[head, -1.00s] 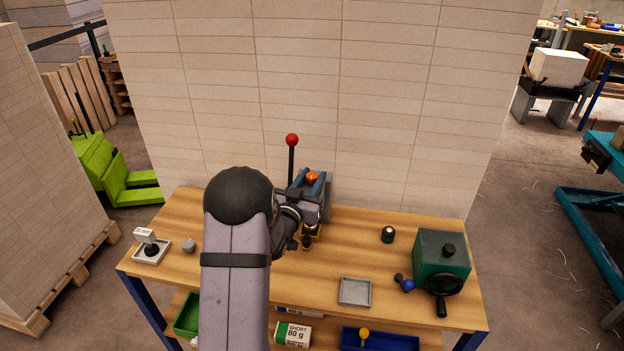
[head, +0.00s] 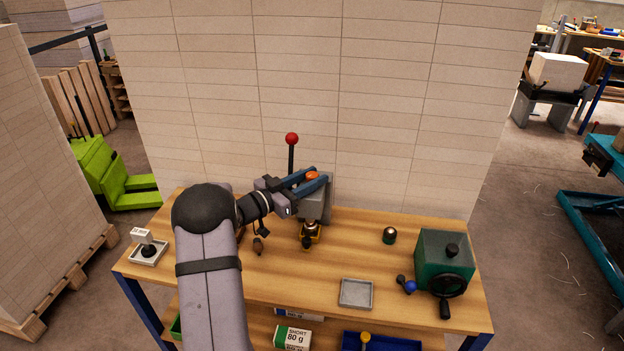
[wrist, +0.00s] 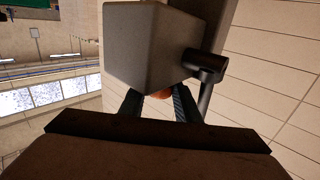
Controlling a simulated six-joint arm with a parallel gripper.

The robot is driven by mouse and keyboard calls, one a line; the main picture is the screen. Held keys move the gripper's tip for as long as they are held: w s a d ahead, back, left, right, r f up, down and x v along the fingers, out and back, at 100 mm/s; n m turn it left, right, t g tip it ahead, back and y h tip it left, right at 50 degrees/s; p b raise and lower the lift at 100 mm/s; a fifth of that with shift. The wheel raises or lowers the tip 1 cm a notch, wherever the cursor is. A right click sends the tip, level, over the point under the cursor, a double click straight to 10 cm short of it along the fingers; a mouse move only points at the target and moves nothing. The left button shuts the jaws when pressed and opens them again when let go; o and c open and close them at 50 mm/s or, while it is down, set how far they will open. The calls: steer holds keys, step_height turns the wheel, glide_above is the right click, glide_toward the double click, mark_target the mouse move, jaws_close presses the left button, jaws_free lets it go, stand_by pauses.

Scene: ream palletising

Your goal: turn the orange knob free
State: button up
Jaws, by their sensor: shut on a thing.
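The orange knob (head: 312,176) sits at the top of a grey box (head: 314,205) near the back of the wooden bench. My gripper (head: 316,177) reaches in from the left with its blue fingers on either side of the knob, shut on it. In the wrist view a small part of the orange knob (wrist: 159,93) shows between the dark fingertips (wrist: 158,103), below the grey box (wrist: 150,45). The fingers hide most of the knob there.
A lever with a red ball (head: 292,139) stands behind my gripper. A yellow fixture (head: 310,234) is in front of the box. A green box with a crank (head: 444,262) and an empty grey tray (head: 356,293) lie to the right. A tall pale stack (head: 330,90) stands behind.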

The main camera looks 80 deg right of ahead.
stand_by(0.4)
steer(key=o, duration=1)
steer(key=shift+r, duration=0.1)
steer(key=shift+o, duration=0.2)
steer(key=shift+n+t+h, duration=0.3)
steer(key=shift+t, duration=0.1)
